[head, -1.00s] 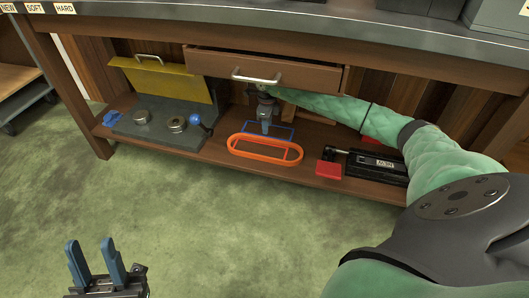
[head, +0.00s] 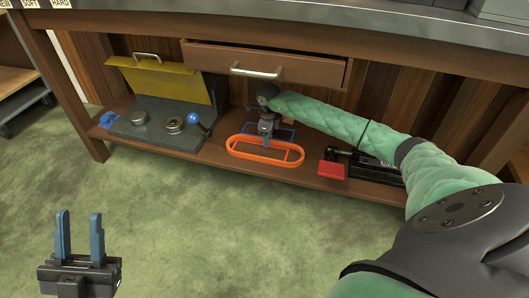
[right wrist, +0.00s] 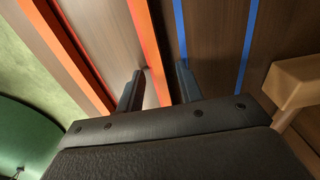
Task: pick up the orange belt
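The orange belt (head: 236,152) is a long loop lying on the low wooden shelf under the bench. My right gripper (head: 267,143) points down at the belt's far side, close to it. In the right wrist view its fingers (right wrist: 158,86) stand apart, and one strand of the orange belt (right wrist: 146,40) shows between them. The other strand lies to the left of both fingers. I cannot tell whether the fingers touch the belt. My left gripper (head: 79,232) is open and empty, over the green floor, far from the belt.
A blue outline (head: 287,134) lies just behind the belt. A grey block with metal knobs and a yellow lid (head: 165,84) stands left. A black device with a red pad (head: 331,169) stands right. A drawer (head: 265,64) hangs above my right gripper.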

